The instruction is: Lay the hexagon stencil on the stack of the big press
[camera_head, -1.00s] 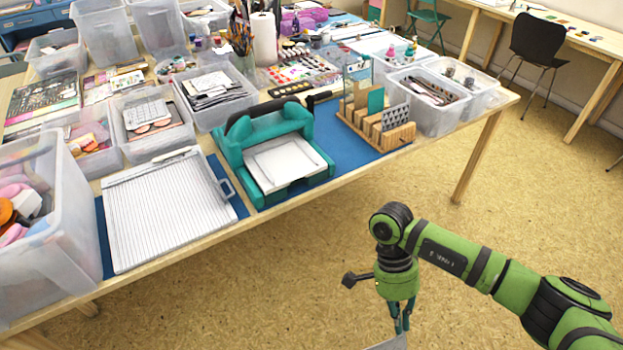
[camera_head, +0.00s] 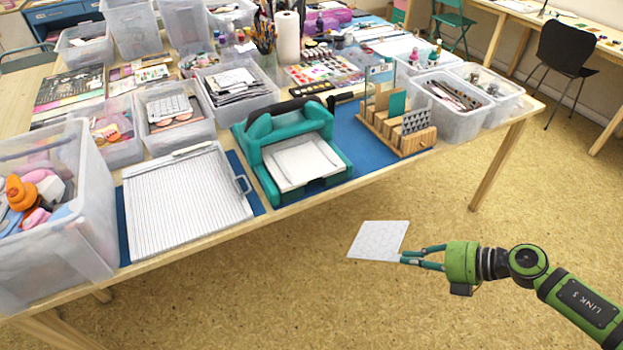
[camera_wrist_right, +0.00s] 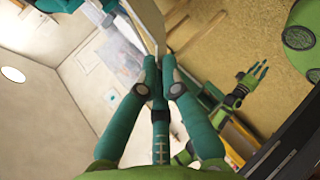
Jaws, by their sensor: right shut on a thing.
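My right gripper (camera_head: 424,257) is shut on the edge of a thin white square sheet with a faint pattern, the hexagon stencil (camera_head: 378,240). It holds the stencil roughly flat in the air, in front of the table edge and above the floor. In the right wrist view the fingers (camera_wrist_right: 160,75) close on the stencil, which shows nearly edge-on. The big press (camera_head: 284,134) is teal with a black handle and stands open on the table, left of and beyond the stencil. A white stack (camera_head: 302,162) lies on its bed. My left gripper is not in the head view.
A wooden rack (camera_head: 402,140) with upright plates stands right of the press on a blue mat (camera_head: 355,150). A white scoring board (camera_head: 185,200) lies to the left. Clear bins (camera_head: 455,110) crowd the table behind. The space before the table is free.

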